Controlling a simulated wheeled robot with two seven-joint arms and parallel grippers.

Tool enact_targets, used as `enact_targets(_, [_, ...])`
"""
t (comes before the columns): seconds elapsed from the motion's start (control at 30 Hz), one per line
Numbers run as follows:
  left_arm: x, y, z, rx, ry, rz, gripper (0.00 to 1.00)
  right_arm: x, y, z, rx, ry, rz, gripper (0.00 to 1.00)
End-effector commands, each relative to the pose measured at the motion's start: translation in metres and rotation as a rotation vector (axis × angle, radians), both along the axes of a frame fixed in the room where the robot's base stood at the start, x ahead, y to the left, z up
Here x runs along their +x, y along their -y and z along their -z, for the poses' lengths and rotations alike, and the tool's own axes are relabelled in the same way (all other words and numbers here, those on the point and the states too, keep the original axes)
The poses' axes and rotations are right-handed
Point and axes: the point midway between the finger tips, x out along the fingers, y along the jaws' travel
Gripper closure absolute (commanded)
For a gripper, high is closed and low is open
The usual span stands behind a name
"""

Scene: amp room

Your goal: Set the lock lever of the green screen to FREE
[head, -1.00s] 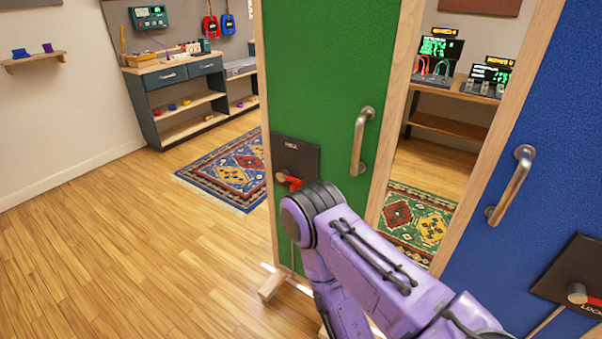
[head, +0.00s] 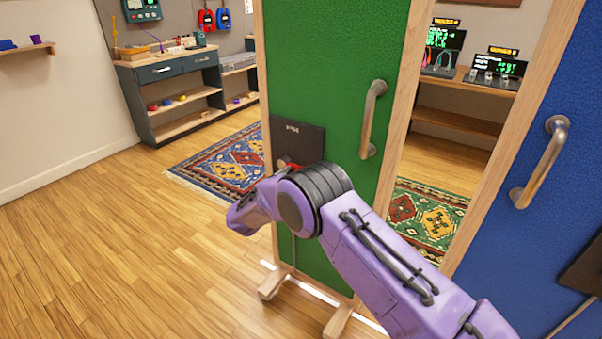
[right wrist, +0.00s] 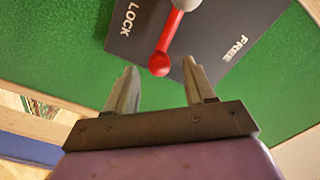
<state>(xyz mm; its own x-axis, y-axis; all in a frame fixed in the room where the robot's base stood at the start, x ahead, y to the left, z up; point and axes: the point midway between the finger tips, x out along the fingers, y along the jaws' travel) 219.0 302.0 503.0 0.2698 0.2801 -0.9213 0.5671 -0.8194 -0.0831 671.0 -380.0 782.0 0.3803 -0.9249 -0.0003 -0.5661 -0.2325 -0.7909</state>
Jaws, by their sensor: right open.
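The green screen (head: 330,70) stands upright in front of me, with a dark lock plate (head: 312,135) on it. The red lock lever (head: 287,163) is mostly hidden by my purple right arm in the head view. In the right wrist view the lever (right wrist: 165,45) points down and slightly left from its grey pivot, between the words LOCK (right wrist: 128,18) and FREE (right wrist: 236,48). My right gripper (right wrist: 160,80) is open and empty, its fingers to either side of the lever's round end, just short of it in the picture. My left gripper is out of view.
A blue screen (head: 560,190) with a metal handle (head: 540,160) stands close on the right. The green screen has its own handle (head: 372,118) right of the plate and wooden feet (head: 275,283). Open wooden floor (head: 110,250) lies to the left.

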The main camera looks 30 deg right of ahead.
Motion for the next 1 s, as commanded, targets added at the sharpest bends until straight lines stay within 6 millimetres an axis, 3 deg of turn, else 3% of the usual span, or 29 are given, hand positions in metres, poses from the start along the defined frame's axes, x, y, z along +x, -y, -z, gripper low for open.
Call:
enact_targets(0.1, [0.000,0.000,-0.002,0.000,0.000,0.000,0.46,0.010,0.027,0.000,0.000,0.000,0.002,0.46])
enact_targets(0.3, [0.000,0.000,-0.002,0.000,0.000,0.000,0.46,0.022,0.056,0.001,-0.002,-0.001,0.000,0.46])
enact_targets(0.63, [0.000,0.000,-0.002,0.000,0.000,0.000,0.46,0.025,0.062,0.001,-0.002,-0.002,-0.002,0.46])
enact_targets(0.67, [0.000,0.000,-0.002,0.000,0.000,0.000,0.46,0.025,0.062,0.001,-0.002,-0.002,-0.002,0.53])
enact_targets(0.8, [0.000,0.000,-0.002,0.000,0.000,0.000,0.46,0.025,0.062,0.001,-0.002,-0.004,-0.001,0.98])
enact_targets(1.0, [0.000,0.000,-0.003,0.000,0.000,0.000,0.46,0.023,0.064,0.002,-0.001,-0.009,0.002,1.00])
